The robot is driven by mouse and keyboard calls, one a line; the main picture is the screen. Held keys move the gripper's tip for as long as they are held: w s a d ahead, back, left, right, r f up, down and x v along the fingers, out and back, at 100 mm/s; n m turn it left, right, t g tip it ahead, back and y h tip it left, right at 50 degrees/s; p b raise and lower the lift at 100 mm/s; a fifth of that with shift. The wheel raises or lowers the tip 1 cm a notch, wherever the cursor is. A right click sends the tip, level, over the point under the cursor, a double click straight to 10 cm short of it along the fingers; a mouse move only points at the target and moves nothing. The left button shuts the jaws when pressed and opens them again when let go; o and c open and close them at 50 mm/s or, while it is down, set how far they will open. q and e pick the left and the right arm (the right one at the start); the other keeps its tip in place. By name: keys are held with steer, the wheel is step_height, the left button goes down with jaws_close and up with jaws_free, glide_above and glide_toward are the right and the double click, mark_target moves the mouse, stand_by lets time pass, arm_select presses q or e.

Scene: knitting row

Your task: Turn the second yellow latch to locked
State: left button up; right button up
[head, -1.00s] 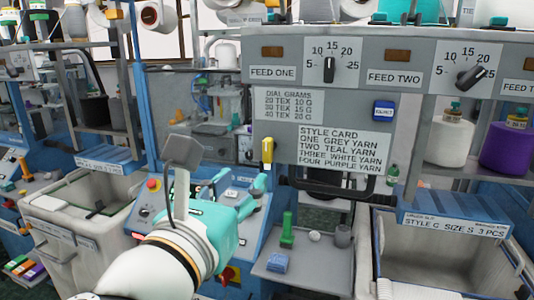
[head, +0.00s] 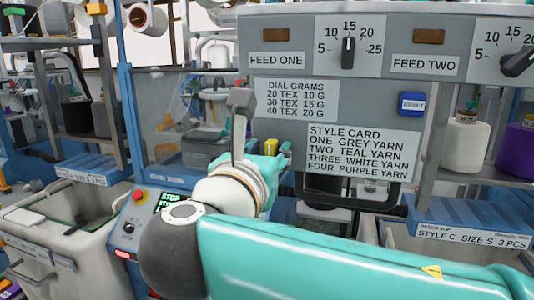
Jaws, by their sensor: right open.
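A small yellow latch (head: 271,146) sits at the lower left edge of the grey control panel (head: 280,135). In the head view my right arm reaches in from the lower right, and its teal right gripper (head: 272,160) is just below and in front of the latch. The gripper is open. Its fingertips are mostly hidden behind my wrist, so I cannot tell whether they touch the latch. The gripper covers the lower part of the latch, and its turned position is not clear. My left gripper is not in view.
The panel carries dials, feed labels and a style card (head: 362,150). A dark handle (head: 348,203) runs below it. A grey bin (head: 60,225) stands at the left, beside a blue console with a lit screen (head: 170,199). Yarn cones (head: 465,143) stand at the right.

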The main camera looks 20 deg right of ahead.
steer(key=shift+d, duration=0.15)
steer(key=shift+s+d, duration=0.1)
steer(key=shift+s, duration=0.05)
jaws_close()
steer(key=shift+m, duration=0.4)
steer(key=m+b, duration=0.1)
steer(key=m, duration=0.2)
steer(key=shift+f+m+b, duration=0.1)
steer(key=shift+m+b, duration=0.2)
steer(key=shift+b, duration=0.05)
steer(key=m+b, duration=0.2)
steer(key=m, duration=0.2)
steer(key=shift+f+m, duration=0.1)
steer(key=shift+m, duration=0.2)
steer(key=m+b, duration=0.2)
steer(key=m, duration=0.2)
steer(key=shift+s+d+f+b, duration=0.1)
steer(key=shift+b, duration=0.2)
steer(key=shift+m+b, duration=1.15)
steer(key=shift+m, duration=1.35)
